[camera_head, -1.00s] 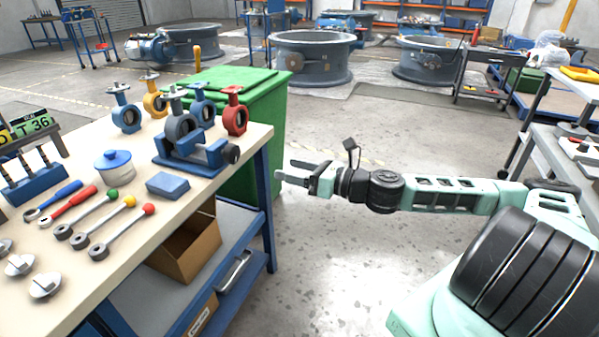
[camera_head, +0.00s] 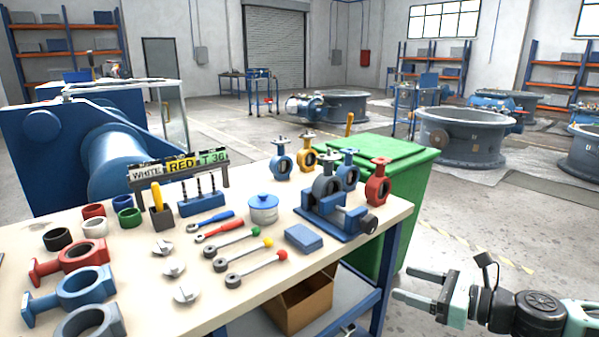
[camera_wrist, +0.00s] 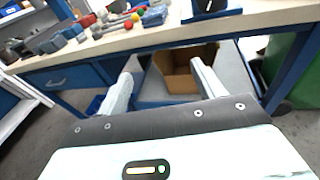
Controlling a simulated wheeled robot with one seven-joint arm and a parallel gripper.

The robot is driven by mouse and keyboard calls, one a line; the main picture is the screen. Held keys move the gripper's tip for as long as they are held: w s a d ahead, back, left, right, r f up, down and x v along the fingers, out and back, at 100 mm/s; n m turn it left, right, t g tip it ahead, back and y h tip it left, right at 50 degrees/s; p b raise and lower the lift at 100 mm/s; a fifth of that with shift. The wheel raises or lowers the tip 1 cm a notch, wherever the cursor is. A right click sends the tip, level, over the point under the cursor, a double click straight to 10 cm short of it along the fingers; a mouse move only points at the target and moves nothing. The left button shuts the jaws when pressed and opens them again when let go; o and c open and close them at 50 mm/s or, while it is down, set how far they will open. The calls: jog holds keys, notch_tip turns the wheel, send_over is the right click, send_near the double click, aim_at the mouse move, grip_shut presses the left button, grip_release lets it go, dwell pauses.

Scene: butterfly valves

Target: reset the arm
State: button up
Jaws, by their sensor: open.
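My gripper (camera_head: 420,289) is in the lower right of the head view, to the right of the workbench (camera_head: 235,325). Its two fingers are apart with nothing between them. In the wrist view my gripper (camera_wrist: 162,88) is also open and empty, facing the side of the bench. A cardboard box (camera_wrist: 182,75) on the bench's lower shelf shows beyond the fingers, apart from them.
On the bench are butterfly valves (camera_head: 377,188), a blue vise (camera_head: 337,215), levers (camera_head: 257,268), and valve bodies (camera_head: 85,292). A green bin (camera_head: 412,190) stands behind the bench's right end. Open floor (camera_head: 470,235) lies to the right.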

jog(key=s+a+f+n+g+h, duration=0.35)
jog(key=s+n+g, duration=0.35)
jog(key=s+n, duration=0.25)
jog(key=s+a+f+n+g+h, duration=0.35)
jog(key=s+a+n+g, duration=0.2)
jog(key=s+n, duration=0.35)
jog(key=s+a+r+n+t+h+p, duration=0.1)
jog(key=r+n+p, duration=0.5)
jog(key=r, duration=0.8)
jog(key=s+a+r+n+t+h+p, duration=0.1)
jog(key=s+r+n+h+p, duration=0.3)
jog(key=r, duration=1.1)
jog(key=n+p, duration=0.3)
jog(key=n, duration=0.2)
jog(key=shift+s+r+n, duration=0.3)
jog(key=shift+s+n, duration=0.05)
jog(key=shift+s, duration=0.05)
